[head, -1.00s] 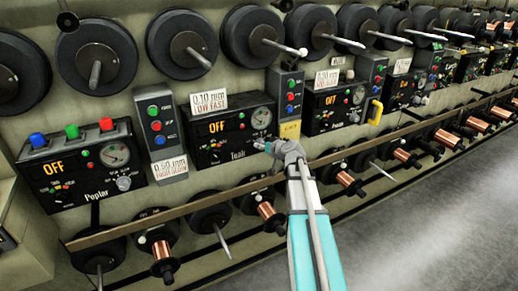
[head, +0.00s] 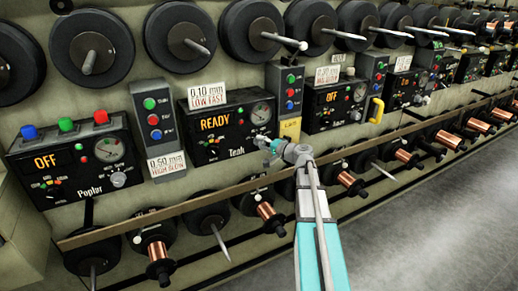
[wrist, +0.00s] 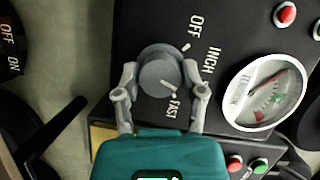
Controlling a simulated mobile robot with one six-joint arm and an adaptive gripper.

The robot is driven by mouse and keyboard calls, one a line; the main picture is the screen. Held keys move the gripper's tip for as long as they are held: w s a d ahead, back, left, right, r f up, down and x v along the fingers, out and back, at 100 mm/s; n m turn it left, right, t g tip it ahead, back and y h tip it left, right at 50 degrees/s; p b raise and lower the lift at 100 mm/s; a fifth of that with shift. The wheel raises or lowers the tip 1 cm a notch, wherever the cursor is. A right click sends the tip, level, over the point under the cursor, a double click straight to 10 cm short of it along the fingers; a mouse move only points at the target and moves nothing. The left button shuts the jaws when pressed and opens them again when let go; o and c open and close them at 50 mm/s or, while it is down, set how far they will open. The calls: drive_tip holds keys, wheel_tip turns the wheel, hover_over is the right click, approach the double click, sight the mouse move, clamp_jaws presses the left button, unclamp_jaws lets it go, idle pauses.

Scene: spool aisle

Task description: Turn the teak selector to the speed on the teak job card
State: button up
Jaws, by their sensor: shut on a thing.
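The Teak panel (head: 197,122) is a black box whose display reads READY. A card above it (head: 208,95) reads 0.10 mm, LOW FAST. The teak selector (wrist: 160,72) is a round grey knob in the wrist view, with OFF, INCH and FAST lettered around it. The knob's white line points to the lower right, near FAST; I cannot tell if it lines up exactly. My gripper (wrist: 160,90) is shut on the knob, one finger at each side. In the head view my gripper (head: 264,143) is at the panel's lower right and partly hides the knob.
A gauge (wrist: 264,94) sits right of the knob, close to the right finger. The Poplar panel (head: 85,190) at left reads OFF. Another card (head: 166,164) reads 0.50 mm, HIGH SLOW. A wooden rail (head: 190,205) and copper spools run below.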

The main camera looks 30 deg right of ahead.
drive_tip(key=m+b, duration=0.1)
drive_tip(key=m+t+b, duration=0.1)
drive_tip(key=m, duration=0.1)
drive_tip(key=shift+f+y, duration=0.25)
drive_tip(key=shift+y, duration=0.15)
drive_tip(key=shift+r+m+t+b, duration=0.1)
drive_tip(key=shift+m+t+b, duration=0.65)
drive_tip(key=shift+m, duration=0.85)
drive_tip(key=o, duration=1.1)
drive_tip(key=shift+o, duration=0.2)
